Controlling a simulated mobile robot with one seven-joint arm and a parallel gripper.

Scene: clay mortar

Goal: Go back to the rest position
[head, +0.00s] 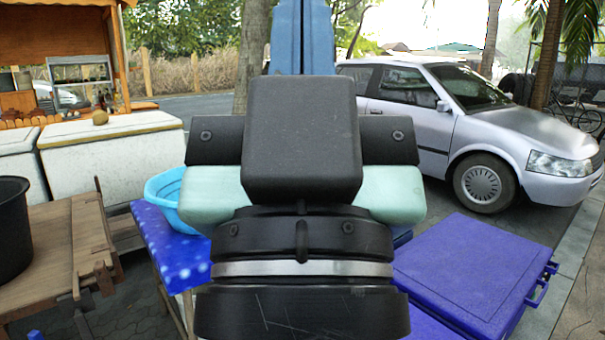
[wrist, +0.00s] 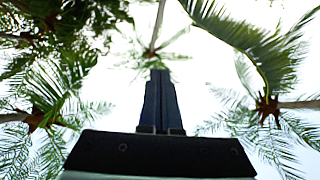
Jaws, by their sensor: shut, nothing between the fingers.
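My gripper (head: 302,35) shows at the top middle of the head view, raised, with its two blue fingers side by side and pointing up. It is shut and empty. In the wrist view my gripper (wrist: 161,80) also shows with its fingers together, against bright sky and palm fronds. My own arm and wrist fill the middle of the head view and hide what lies behind them.
A blue spotted table (head: 172,245) with a light blue basin (head: 161,195) is at left. A wooden table (head: 60,245) holds a black bucket (head: 12,230). A purple cooler box (head: 475,270) is at right. A silver car (head: 430,115) stands behind.

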